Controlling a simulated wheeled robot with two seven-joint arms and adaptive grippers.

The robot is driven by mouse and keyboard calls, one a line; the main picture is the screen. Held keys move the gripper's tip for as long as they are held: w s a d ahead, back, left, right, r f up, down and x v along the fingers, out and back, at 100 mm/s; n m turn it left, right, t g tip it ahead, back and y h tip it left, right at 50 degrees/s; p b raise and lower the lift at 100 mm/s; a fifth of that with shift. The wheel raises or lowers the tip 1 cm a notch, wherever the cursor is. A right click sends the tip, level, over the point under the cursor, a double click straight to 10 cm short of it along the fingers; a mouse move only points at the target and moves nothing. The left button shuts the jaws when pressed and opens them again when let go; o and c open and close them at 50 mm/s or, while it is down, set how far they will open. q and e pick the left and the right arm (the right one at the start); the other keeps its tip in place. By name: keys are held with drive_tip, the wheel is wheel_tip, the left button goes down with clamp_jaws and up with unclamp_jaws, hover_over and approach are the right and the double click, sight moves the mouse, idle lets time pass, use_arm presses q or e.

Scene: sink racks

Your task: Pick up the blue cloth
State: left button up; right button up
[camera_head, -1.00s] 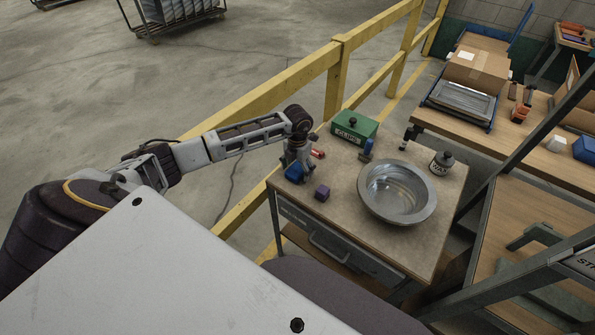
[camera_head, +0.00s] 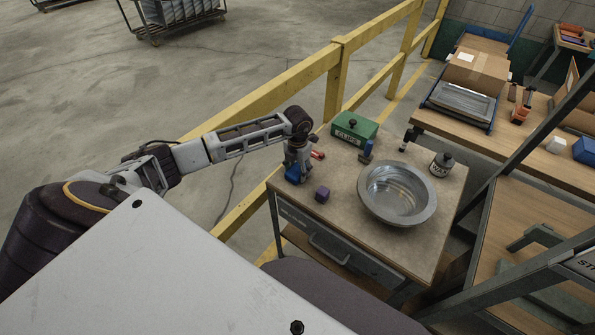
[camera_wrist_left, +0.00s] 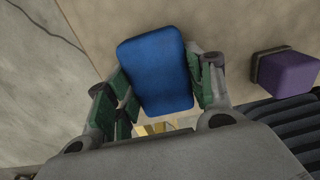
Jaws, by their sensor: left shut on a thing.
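The blue cloth (camera_head: 293,174) is a small folded block near the left edge of the tabletop (camera_head: 335,218). My left gripper (camera_head: 296,170) points down over it and is shut on it. In the left wrist view the blue cloth (camera_wrist_left: 157,72) sits between the two green-padded fingers of my left gripper (camera_wrist_left: 163,90), one on each side. I cannot tell whether the cloth touches the table. My right gripper is not in view.
A purple block (camera_head: 322,194) is just right of the cloth. A metal bowl (camera_head: 397,193), a green box (camera_head: 354,128), a red item (camera_head: 318,154), a small blue item (camera_head: 367,150) and a dark jar (camera_head: 441,163) share the table. A yellow railing (camera_head: 290,85) runs behind it.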

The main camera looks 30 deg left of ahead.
sight(298, 169)
use_arm(q)
drive_tip(key=shift+r, duration=0.5)
wheel_tip(298, 169, up, 8)
drive_tip(key=shift+f+b, duration=0.1)
drive_tip(key=shift+b, duration=0.4)
drive_tip(key=shift+r, duration=0.55)
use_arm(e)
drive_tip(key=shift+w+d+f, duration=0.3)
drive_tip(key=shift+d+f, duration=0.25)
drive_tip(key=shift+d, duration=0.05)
use_arm(q)
drive_tip(key=o, duration=0.4)
drive_tip(key=c, duration=0.4)
